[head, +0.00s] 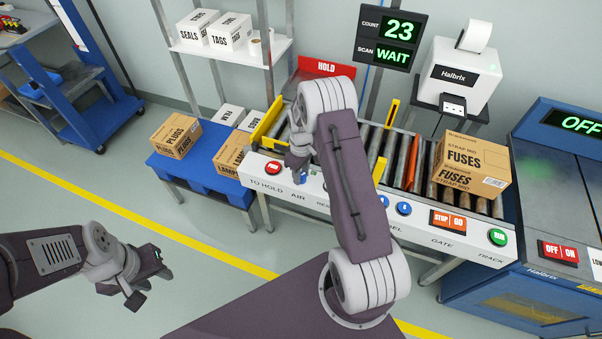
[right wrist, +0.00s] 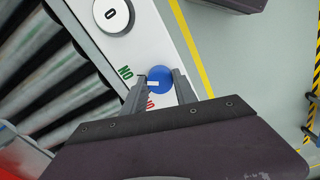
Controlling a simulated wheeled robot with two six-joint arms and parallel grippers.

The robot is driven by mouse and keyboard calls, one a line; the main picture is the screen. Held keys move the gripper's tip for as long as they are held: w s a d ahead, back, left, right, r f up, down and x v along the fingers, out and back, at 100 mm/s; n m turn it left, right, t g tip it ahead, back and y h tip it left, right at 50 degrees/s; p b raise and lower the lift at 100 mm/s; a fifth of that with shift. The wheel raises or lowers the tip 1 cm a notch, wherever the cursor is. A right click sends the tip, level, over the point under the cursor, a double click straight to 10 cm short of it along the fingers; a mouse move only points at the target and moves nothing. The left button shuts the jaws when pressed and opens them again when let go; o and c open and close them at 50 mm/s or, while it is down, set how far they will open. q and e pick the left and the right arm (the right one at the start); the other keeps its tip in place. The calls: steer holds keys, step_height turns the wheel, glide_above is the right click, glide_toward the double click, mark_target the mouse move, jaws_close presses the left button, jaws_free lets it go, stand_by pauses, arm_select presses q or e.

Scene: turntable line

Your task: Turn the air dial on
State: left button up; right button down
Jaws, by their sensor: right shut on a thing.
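The air dial (right wrist: 160,76) is a round blue knob on the white panel, seen in the right wrist view between the fingers of my right gripper (right wrist: 164,82). The gripper is shut on it. A small white mark shows on the dial's lower left part. A green label (right wrist: 125,73) lies to its left, and a red label below it is partly hidden by a finger. In the head view my right gripper (head: 298,163) is over the panel above the word AIR, and the dial is hidden there. My left gripper (head: 149,277) is open and empty over the floor.
The roller conveyor (head: 374,152) carries a FUSES box (head: 470,164) at right. A red button (head: 273,168) sits left of the dial. A blue table (head: 196,169) with boxes stands at left. The display (head: 391,39) reads 23 and WAIT.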

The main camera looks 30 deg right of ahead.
stand_by(0.4)
steer(key=c, duration=1)
jaws_free()
steer(key=shift+o, duration=0.2)
step_height(320, 180, up, 9)
steer(key=shift+r, duration=0.1)
